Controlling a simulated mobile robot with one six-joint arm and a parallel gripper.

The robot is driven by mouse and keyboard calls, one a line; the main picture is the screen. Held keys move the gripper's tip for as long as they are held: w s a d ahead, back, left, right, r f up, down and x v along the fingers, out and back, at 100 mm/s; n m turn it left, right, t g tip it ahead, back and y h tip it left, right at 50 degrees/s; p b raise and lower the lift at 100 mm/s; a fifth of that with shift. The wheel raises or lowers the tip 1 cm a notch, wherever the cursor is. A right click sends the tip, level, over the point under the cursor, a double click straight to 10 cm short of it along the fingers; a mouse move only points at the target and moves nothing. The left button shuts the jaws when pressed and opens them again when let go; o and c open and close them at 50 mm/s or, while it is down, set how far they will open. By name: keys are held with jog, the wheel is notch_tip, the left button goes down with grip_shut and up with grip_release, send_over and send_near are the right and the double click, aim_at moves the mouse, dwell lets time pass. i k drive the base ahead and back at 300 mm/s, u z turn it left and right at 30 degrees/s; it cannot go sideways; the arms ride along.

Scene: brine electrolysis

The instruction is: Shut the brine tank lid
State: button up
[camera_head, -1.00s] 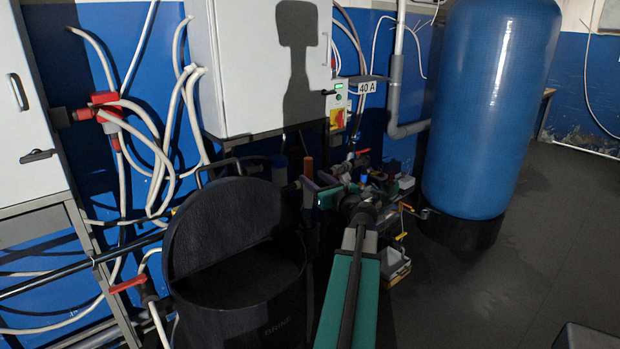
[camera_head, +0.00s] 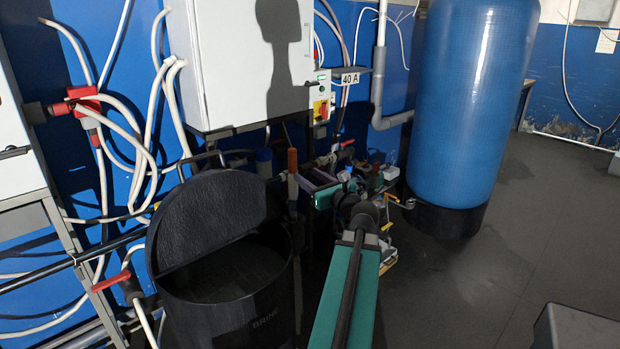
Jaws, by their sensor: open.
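The black brine tank (camera_head: 230,318) stands at the lower middle left, with the word BRINE on its front. Its round black lid (camera_head: 212,215) is open, standing up and leaning back at the rear of the rim. The dark inside of the tank shows in front of it. My teal arm reaches in from the bottom, to the right of the tank. My gripper (camera_head: 301,184) is small and dark at the arm's far end, right of the lid and apart from it. It is open and seems empty; its fingers are hard to make out against the pipes.
A blue pressure vessel (camera_head: 470,100) stands at the right. A grey cabinet (camera_head: 245,70) hangs behind the brine tank. Pipes with a red-handled valve (camera_head: 112,281) run on the left. Small items (camera_head: 375,185) lie beyond my arm. The right floor is mostly clear.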

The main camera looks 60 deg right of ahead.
aim_at(211, 208)
jog(key=z, duration=0.05)
jog(key=k, duration=1)
jog(key=u, duration=0.05)
